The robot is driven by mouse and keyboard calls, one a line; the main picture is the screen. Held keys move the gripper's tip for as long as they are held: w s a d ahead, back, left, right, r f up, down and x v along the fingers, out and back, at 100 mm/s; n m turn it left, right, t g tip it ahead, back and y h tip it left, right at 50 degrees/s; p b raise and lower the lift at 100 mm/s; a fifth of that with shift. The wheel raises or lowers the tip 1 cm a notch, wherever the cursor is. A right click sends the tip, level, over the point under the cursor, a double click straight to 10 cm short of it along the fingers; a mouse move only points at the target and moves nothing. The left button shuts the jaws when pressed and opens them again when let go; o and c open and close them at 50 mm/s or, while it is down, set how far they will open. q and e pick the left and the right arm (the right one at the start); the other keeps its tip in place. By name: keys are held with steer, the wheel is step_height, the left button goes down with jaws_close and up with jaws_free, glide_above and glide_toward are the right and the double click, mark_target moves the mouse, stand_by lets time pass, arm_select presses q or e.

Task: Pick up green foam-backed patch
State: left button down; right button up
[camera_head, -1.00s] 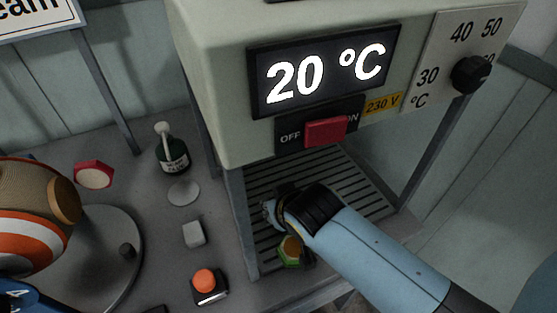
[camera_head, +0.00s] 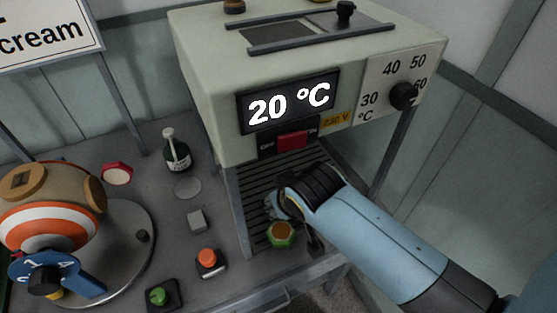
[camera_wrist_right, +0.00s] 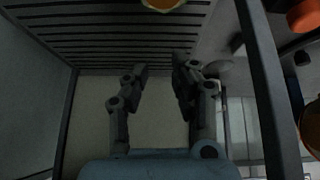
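The green hexagonal patch (camera_head: 281,235) with a tan-orange face lies on the slatted grate (camera_head: 262,180) under the press. Its tan edge also shows at the top of the right wrist view (camera_wrist_right: 165,3). My right gripper (camera_head: 292,212) is over the grate, just beyond and beside the patch in the head view. In the right wrist view its two fingers (camera_wrist_right: 160,68) are apart with nothing between them. Whether a finger touches the patch cannot be told. My left gripper is not in view.
The press (camera_head: 215,110) reads 20 °C and stands over the grate. Left of it are a grey cube (camera_head: 197,219), an orange button (camera_head: 208,259), a green button (camera_head: 158,296), a bottle (camera_head: 176,152), a red hexagonal patch (camera_head: 117,174) and a striped ball (camera_head: 50,222) on a round plate.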

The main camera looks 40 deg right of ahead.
mark_target(283, 233)
steer(key=o, duration=0.7)
steer(key=s+a+g+y+b, duration=0.1)
steer(key=s+b, duration=0.2)
steer(key=s, duration=0.3)
steer(key=shift+n+g+b, duration=0.3)
steer(key=o, duration=0.4)
steer(key=x, duration=0.4)
steer(key=shift+f, duration=0.35)
steer(key=shift+o, duration=0.2)
steer(key=shift+x, duration=2.85)
